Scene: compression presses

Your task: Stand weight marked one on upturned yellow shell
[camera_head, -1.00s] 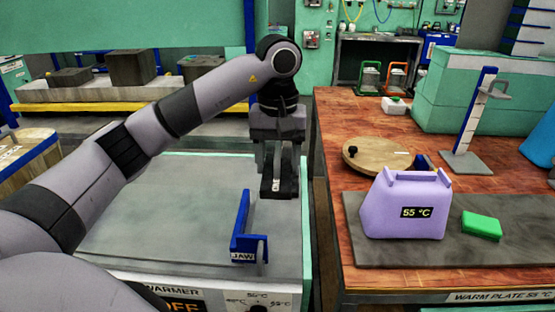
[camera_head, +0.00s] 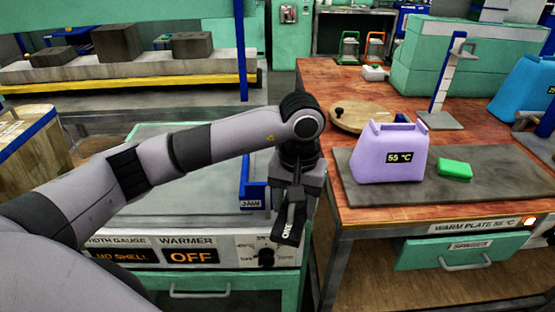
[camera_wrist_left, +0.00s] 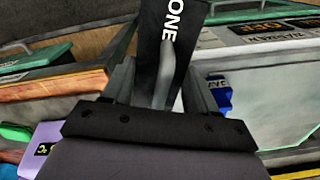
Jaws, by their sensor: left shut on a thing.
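My left gripper (camera_head: 297,193) is shut on a dark weight (camera_head: 290,222) lettered "ONE", which hangs tilted below it in front of the warmer's right front edge. The left wrist view shows the dark weight (camera_wrist_left: 163,30) with its white letters and a pale curved handle between my fingers (camera_wrist_left: 165,90). No yellow shell can be made out in either view. My right gripper is out of view.
The warmer (camera_head: 190,250) shows "OFF", its gauge "NO SHELL"; a blue jaw (camera_head: 253,195) stands on it. On the right bench, a purple "55 °C" block (camera_head: 387,165) and a green block (camera_head: 455,169) sit on the grey warm plate (camera_head: 490,185). A round wooden board (camera_head: 360,118) lies behind.

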